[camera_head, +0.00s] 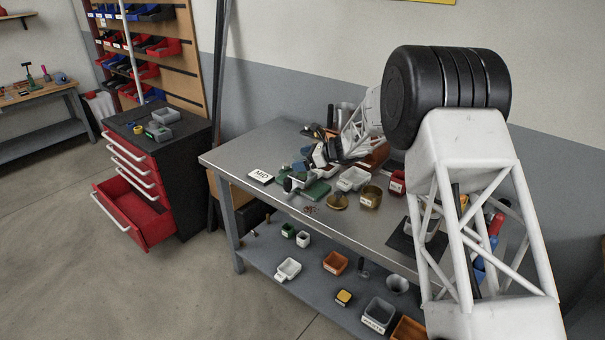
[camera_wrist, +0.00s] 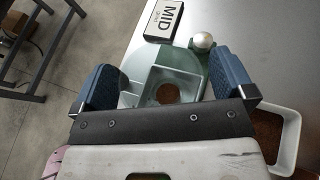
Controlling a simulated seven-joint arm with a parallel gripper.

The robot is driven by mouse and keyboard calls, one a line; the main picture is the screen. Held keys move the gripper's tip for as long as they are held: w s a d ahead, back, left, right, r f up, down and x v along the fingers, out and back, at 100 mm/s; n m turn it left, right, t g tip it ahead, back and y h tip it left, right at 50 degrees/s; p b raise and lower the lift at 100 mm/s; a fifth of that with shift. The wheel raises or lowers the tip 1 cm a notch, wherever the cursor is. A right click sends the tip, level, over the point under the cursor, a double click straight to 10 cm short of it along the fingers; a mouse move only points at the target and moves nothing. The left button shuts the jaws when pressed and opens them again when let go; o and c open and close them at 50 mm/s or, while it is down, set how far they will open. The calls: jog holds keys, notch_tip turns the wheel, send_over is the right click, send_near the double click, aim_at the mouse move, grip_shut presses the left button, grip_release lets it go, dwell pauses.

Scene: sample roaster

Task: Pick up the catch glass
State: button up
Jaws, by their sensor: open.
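My gripper (camera_wrist: 168,84) is open, its two blue pads wide apart, above the workbench. In the head view my gripper (camera_head: 322,156) is over the bench near a green base (camera_head: 316,191) and a pale container (camera_head: 301,182). Contact there cannot be told.
A MID label block (camera_wrist: 162,20) lies just beyond the vessel, near a white knob (camera_wrist: 203,41). A white-rimmed tray (camera_wrist: 292,135) is at the right. A brass disc (camera_head: 337,202) and an amber jar (camera_head: 370,197) stand nearby. The bench's left end is clear.

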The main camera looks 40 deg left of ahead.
jog(key=shift+c, duration=0.5)
jog(key=c, duration=0.8)
jog(key=shift+r, duration=0.2)
jog(key=shift+r, duration=1.5)
jog(key=s+d, duration=0.3)
jog(key=d, duration=0.1)
jog(key=s+d+r, duration=0.1)
jog(key=s+d, duration=0.6)
jog(key=d, duration=0.1)
jog(key=shift+s+r, duration=0.35)
jog(key=shift+w+a, duration=0.1)
